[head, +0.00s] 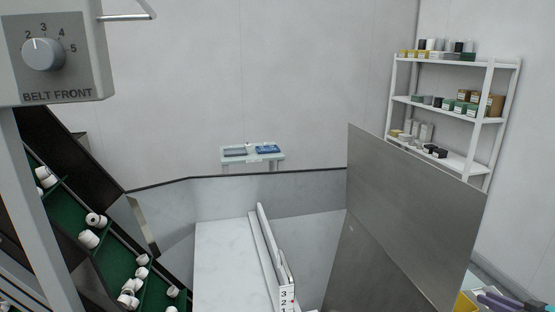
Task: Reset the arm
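My arm and gripper do not show in the head view. White caps (89,239) lie loose in small groups on a green cleated belt (115,262) that slopes down at the lower left. Some lie on their sides, and several crowd together near the bottom edge.
A "BELT FRONT" control box with a dial (43,54) hangs at the upper left. A white rail marked with numbers (287,296) stands beside a bare white surface (222,262). A tall metal panel (415,215) blocks the right. Purple items (505,302) show at lower right; shelves (455,115) stand behind.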

